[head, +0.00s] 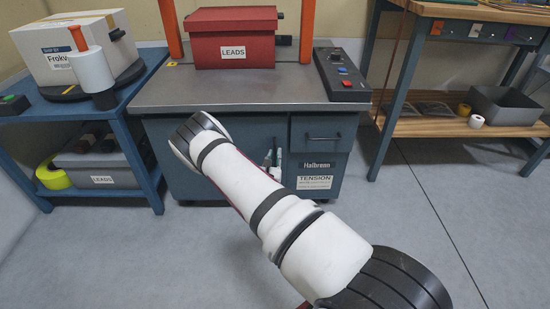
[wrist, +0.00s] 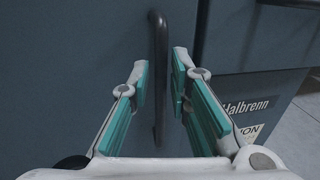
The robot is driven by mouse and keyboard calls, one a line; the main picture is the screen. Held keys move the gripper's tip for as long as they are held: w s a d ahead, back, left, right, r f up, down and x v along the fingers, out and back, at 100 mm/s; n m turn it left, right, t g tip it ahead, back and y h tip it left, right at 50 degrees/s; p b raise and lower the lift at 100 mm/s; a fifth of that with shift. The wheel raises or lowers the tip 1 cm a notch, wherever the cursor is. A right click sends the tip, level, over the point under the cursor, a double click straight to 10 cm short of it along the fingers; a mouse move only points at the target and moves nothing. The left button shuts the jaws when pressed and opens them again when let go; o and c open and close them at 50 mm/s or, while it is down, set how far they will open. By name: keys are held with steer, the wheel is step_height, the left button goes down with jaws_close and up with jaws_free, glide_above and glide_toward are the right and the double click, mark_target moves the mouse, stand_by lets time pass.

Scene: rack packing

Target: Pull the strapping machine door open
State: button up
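The strapping machine (head: 235,92) stands in the middle of the head view, with a blue-grey cabinet below its steel top. Its door fills much of the wrist view as a dark blue-grey panel (wrist: 60,70). A dark vertical bar handle (wrist: 159,75) stands on the door. My gripper (wrist: 161,72) is open, its teal-padded fingers on either side of the handle, with gaps visible at both sides. How deep the handle sits between the fingers is hard to tell. The door looks shut.
A red LEADS box (head: 232,40) sits on the machine under an orange arch. A small drawer (head: 318,132) is right of the door. A blue cart (head: 135,125) stands close at left and a wooden-topped bench (head: 475,12) at right. Floor in front is clear.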

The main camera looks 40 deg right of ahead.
steer(key=shift+x, duration=0.95)
jaws_close()
steer(key=shift+s+a, duration=0.1)
